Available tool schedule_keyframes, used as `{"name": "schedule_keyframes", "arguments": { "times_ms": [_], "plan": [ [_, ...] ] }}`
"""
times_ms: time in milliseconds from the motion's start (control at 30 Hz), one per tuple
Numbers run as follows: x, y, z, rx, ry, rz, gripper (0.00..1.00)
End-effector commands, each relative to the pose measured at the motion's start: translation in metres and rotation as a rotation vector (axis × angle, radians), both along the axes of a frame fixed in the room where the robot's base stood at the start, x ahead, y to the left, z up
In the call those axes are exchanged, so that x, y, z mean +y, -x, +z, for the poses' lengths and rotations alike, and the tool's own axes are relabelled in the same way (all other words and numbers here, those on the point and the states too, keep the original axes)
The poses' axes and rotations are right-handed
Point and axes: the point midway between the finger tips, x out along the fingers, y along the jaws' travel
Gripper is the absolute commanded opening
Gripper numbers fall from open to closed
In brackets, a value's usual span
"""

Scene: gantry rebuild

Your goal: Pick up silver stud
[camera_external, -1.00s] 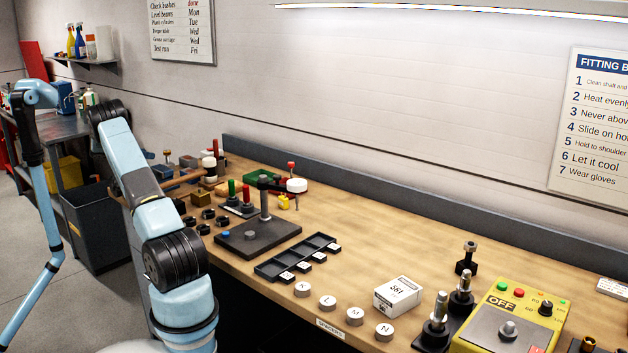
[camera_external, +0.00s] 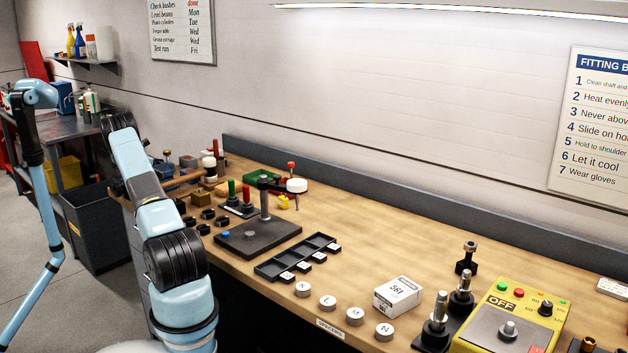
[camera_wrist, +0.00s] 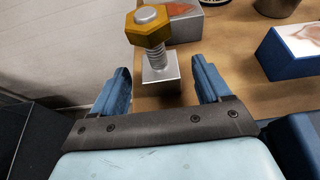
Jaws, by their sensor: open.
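In the wrist view a silver threaded stud (camera_wrist: 155,59) stands upright on a square silver block (camera_wrist: 161,77). A brass-coloured hex nut (camera_wrist: 148,27) sits at its top, with the stud's silver end showing above it. My gripper (camera_wrist: 161,68) is open, with its blue fingers to the left and right of the block. There is a gap on both sides, and I see no contact. In the external view my arm reaches toward the left end of the bench, and my gripper is hidden there.
A grey box (camera_wrist: 185,27) stands close behind the stud. A blue block with a pale top (camera_wrist: 290,55) is to the right, with a dark round cup (camera_wrist: 277,7) beyond. The bench edge is at the left. In the external view a black plate with a post (camera_external: 258,235) stands mid-bench.

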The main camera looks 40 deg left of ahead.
Motion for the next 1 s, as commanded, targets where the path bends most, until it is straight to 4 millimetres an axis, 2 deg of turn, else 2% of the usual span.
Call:
{"name": "schedule_keyframes", "arguments": {
  "times_ms": [367, 633, 1000],
  "plan": [
    [0.000, -0.042, -0.015, 0.000, -0.001, -0.002, 0.77],
    [0.000, -0.046, -0.017, 0.000, -0.001, 0.000, 0.77],
    [0.000, -0.045, -0.017, 0.000, -0.001, 0.000, 0.41]
  ]
}}
